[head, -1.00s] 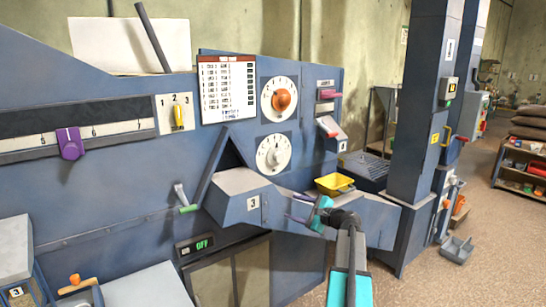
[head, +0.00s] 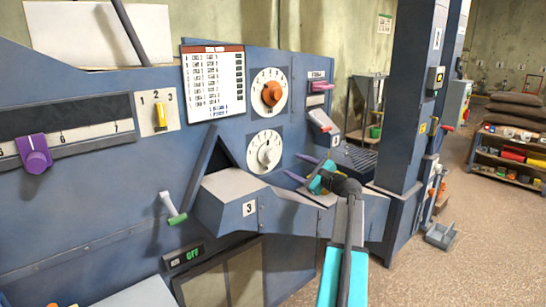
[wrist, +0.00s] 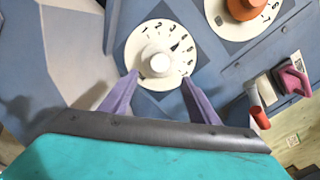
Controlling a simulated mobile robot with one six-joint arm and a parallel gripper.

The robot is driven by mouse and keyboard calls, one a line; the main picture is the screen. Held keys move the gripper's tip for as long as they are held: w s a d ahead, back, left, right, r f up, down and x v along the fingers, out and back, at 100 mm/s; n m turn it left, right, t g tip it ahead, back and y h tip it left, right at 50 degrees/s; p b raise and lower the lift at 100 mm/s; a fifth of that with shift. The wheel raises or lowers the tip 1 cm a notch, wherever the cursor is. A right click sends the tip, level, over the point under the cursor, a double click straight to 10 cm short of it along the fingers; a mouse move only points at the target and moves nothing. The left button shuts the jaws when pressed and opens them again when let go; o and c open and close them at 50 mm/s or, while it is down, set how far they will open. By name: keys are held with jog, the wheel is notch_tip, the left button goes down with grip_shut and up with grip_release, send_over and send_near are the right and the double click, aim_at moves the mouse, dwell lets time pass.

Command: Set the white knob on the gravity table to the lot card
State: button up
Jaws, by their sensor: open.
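The white knob (head: 268,153) sits on a round white numbered dial on the blue gravity table panel, below an orange knob (head: 272,93). In the wrist view the white knob (wrist: 160,63) lies ahead, between the lines of my two purple fingers. A dark mark shows on its dial at the upper right; the exact setting is too small to read surely. My gripper (head: 291,167) is open and empty, in front of the panel at the lower right of the dial. In the wrist view its fingertips (wrist: 160,76) overlap the dial's lower edge; contact cannot be told. A printed card with a red header (head: 213,82) hangs left of the dials; its text is unreadable.
A slanted blue housing marked 3 (head: 228,200) juts out below the dial. A green-tipped lever (head: 172,208), a yellow selector (head: 160,116) and a purple slider knob (head: 35,155) are to the left. A blue column (head: 412,100) stands right. Floor is open at right.

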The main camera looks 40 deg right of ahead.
aim_at(273, 156)
jog(key=shift+w, duration=0.15)
jog(key=w+p, duration=0.1)
jog(key=w, duration=0.3)
jog(key=w+p, duration=0.1)
jog(key=w, duration=0.3)
jog(key=w+d+p, duration=0.1)
jog(key=w, duration=0.2)
jog(key=shift+w, duration=0.4)
jog(key=shift+w+p, duration=0.3)
jog(key=shift+w, duration=0.5)
jog(key=shift+f, duration=0.1)
jog(key=c, duration=1)
